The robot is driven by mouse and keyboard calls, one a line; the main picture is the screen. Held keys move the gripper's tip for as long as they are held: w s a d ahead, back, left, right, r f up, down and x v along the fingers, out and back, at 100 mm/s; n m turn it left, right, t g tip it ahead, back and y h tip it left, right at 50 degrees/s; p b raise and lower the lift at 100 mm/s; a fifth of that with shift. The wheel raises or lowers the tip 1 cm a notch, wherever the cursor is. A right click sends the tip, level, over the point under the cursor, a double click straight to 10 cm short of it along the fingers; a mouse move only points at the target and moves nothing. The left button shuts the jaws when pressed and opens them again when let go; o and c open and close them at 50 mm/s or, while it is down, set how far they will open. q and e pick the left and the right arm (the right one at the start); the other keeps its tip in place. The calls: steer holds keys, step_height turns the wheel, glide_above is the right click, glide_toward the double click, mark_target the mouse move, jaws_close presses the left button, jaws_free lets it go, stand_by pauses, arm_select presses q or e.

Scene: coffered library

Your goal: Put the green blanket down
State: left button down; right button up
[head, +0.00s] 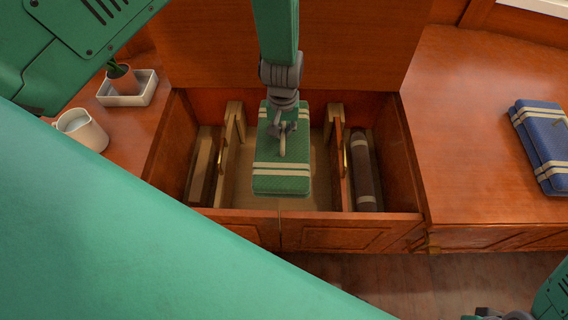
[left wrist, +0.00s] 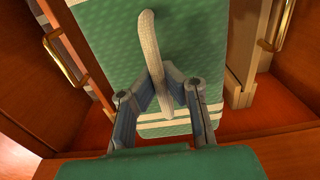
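The green blanket (head: 281,178), folded, with pale stripes, is over the middle compartment of an open wooden chest (head: 305,215). My left gripper (head: 284,135) comes down on it from above. In the left wrist view the fingers (left wrist: 165,88) close on a pale strap loop (left wrist: 154,50) on the blanket (left wrist: 110,40). I cannot tell whether the blanket touches the compartment floor. My right gripper (head: 500,314) is only partly in view at the bottom right edge, and its fingers cannot be made out.
Two upright dividers with handles (head: 342,155) flank the middle compartment. A dark rolled item (head: 363,170) lies in the right compartment. A folded blue blanket (head: 543,140) lies on the right top. A white mug (head: 82,130) and potted plant (head: 123,80) stand at left.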

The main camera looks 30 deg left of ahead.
arm_select(q)
steer(key=f+b, duration=0.1)
steer(key=f, duration=0.2)
steer(key=shift+a+b, duration=0.35)
steer(key=shift+a, duration=0.05)
steer(key=f+b, duration=0.2)
steer(key=f, duration=0.4)
steer(key=f+b, duration=0.2)
steer(key=f, duration=0.4)
steer(key=f+b, duration=0.3)
steer(key=f, duration=0.3)
steer(key=shift+d, duration=0.3)
steer(key=shift+f, duration=0.25)
steer(key=shift+a+r, duration=0.1)
steer(key=c, duration=2.2)
jaws_free()
steer(key=o, duration=0.5)
